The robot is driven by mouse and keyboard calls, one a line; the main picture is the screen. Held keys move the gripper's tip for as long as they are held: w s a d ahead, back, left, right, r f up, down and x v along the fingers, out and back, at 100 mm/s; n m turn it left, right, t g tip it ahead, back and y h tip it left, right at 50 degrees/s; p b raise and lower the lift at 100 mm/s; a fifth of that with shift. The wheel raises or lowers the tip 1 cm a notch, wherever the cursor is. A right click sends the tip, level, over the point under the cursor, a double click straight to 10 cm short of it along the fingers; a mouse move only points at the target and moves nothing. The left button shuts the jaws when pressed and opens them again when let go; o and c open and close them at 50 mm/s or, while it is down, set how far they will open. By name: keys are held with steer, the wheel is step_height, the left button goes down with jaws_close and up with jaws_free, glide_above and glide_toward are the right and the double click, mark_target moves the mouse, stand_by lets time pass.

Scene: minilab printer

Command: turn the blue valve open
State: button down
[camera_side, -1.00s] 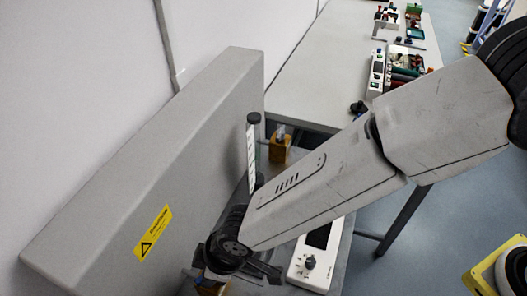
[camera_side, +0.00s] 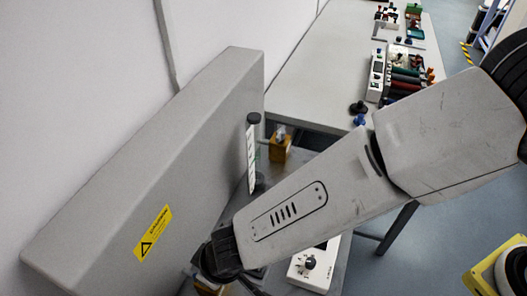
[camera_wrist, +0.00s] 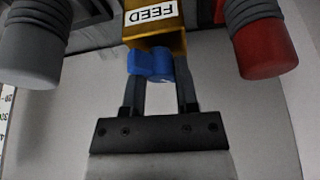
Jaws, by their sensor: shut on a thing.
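The blue valve (camera_wrist: 152,64) shows in the wrist view, just below a yellow-brown block with a FEED label (camera_wrist: 152,16). My gripper (camera_wrist: 160,85) is at the valve, with one finger on each side of it, and is shut on it. The left finger looks partly behind the blue part. In the side view the valve and my fingertips are hidden behind my arm and wrist at the bottom, low beside the big grey panel.
A grey cylinder (camera_wrist: 32,45) and a red one (camera_wrist: 264,45) flank the valve closely. In the side view, a large grey panel (camera_side: 150,165) stands left of my arm.

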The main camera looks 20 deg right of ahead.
steer(key=shift+a+r+m+t+h, duration=0.1)
steer(key=shift+m+t+h, duration=0.35)
steer(key=shift+m, duration=1.1)
steer(key=shift+a+m+t+h, duration=0.15)
steer(key=shift+m+h, duration=0.5)
steer(key=shift+m, duration=0.9)
steer(key=shift+d, duration=0.1)
steer(key=shift+c, duration=1.8)
jaws_free()
steer(key=shift+d+n, duration=0.1)
steer(key=shift+n, duration=0.2)
steer(key=shift+n+y, duration=0.6)
steer(key=shift+n, duration=0.7)
steer(key=shift+n+g+y, duration=0.4)
steer(key=shift+n, duration=0.7)
steer(key=shift+d+n+g+y, duration=0.1)
steer(key=shift+n+g+y, duration=0.35)
steer(key=shift+n, duration=1.05)
